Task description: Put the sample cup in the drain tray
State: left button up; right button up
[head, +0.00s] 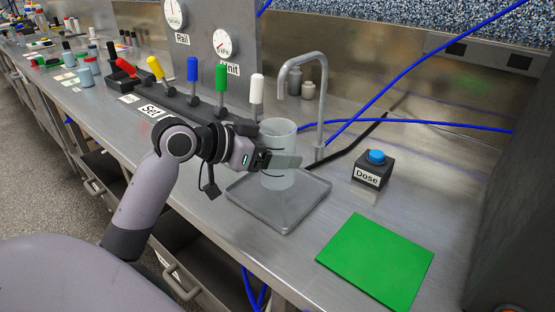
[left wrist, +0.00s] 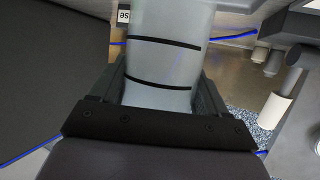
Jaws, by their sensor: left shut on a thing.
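The sample cup (head: 279,134) is a translucent pale cup under the spout of the metal tap. My left gripper (head: 280,160) is shut around the cup's side, and the cup stands upright. In the left wrist view the cup (left wrist: 165,50) shows two black lines and sits between the two fingers. The drain tray (head: 287,213) is a shallow grey square tray on the bench below the cup. The cup's base shows over the tray's back part; I cannot tell whether it touches the tray. My right gripper is in neither view.
The metal tap (head: 320,100) arches just behind the cup. A Dose box with a blue button (head: 376,157) and a green mat (head: 377,260) are to the right. Coloured levers (head: 221,85) stand to the left. Blue hoses cross the back of the bench.

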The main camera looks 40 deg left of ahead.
pick_arm(q)
jog(key=shift+f, duration=1.75)
jog(key=shift+f, duration=0.15)
jog(key=o, duration=1.1)
jog(key=shift+r, duration=0.2)
jog(key=shift+s+a, duration=0.2)
jog(key=shift+s, duration=0.1)
jog(key=b+v, duration=0.1)
jog(key=v, duration=1)
jog(key=shift+r, duration=0.1)
